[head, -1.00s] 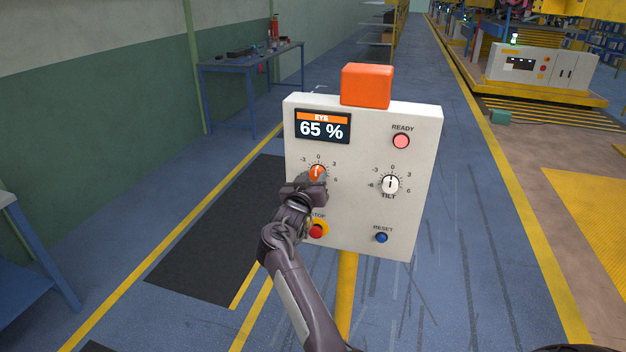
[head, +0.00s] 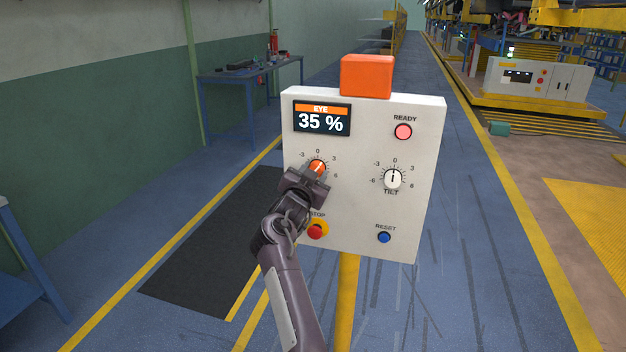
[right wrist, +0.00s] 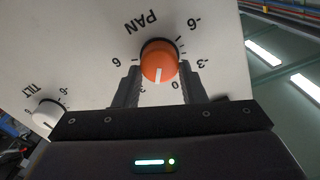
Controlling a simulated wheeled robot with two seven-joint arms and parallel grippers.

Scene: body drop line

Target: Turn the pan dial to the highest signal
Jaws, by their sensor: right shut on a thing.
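The orange pan dial (head: 317,166) is at the left of the white control panel (head: 360,225). Its white pointer line shows in the right wrist view (right wrist: 159,66), directed between 0 and 3. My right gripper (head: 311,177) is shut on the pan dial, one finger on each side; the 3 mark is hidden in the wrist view. The EYE display (head: 322,119) reads 35 %. My left gripper is not in view.
The white tilt dial (head: 393,178) is to the right, pointing near 0. A red stop button (head: 315,231) sits just below my gripper, and a blue reset button (head: 384,238) is lower right. The ready lamp (head: 403,131) is pinkish red. An orange box (head: 367,76) tops the panel.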

